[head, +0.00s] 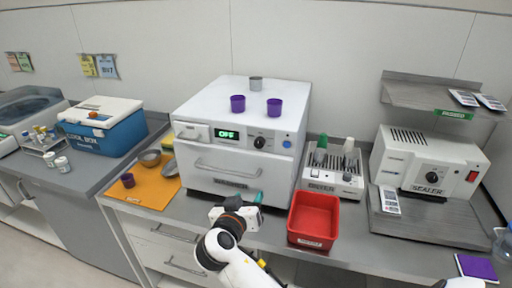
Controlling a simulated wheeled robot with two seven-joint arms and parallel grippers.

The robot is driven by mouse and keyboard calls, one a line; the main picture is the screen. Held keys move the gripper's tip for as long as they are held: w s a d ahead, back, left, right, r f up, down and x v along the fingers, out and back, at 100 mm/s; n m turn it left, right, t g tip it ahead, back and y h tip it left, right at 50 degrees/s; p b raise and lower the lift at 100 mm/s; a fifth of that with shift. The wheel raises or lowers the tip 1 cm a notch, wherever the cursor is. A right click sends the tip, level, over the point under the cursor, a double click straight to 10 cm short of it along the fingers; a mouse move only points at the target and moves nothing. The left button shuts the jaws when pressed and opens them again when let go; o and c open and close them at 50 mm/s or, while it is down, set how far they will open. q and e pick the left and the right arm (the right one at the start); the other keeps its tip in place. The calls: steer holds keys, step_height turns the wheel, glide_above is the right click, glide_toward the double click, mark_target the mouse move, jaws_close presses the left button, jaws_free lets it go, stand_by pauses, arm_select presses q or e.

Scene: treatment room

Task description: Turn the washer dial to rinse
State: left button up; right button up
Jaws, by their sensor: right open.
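The white washer (232,173) stands on the counter near the middle of the head view. Its dark round dial (259,142) sits on the front panel, right of a small green-lit display (228,133) that reads OFF. A blue round button (287,144) is right of the dial. The dial's pointer is too small to read. My right gripper (245,205) is open, low in front of the washer door, below the dial and apart from it. My left gripper is not in view.
Two purple cups (238,104) and a grey cup (256,83) stand on the washer. A red bin (314,218) and a dryer rack (331,173) are to its right, then a sealer (425,165). An orange mat (147,190) with bowls and a blue cool box (103,130) are left.

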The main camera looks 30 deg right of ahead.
mark_target(258, 145)
steer(key=w+r+m+t+h, duration=0.1)
steer(key=w+r+m+h, duration=0.15)
steer(key=r, duration=0.45)
steer(key=shift+n, duration=0.25)
steer(key=p+x, duration=0.5)
steer(key=x, duration=0.6)
steer(key=shift+w+r, duration=0.1)
steer(key=shift+w+d+p, duration=0.3)
steer(key=c, duration=1)
steer(key=shift+o, duration=0.2)
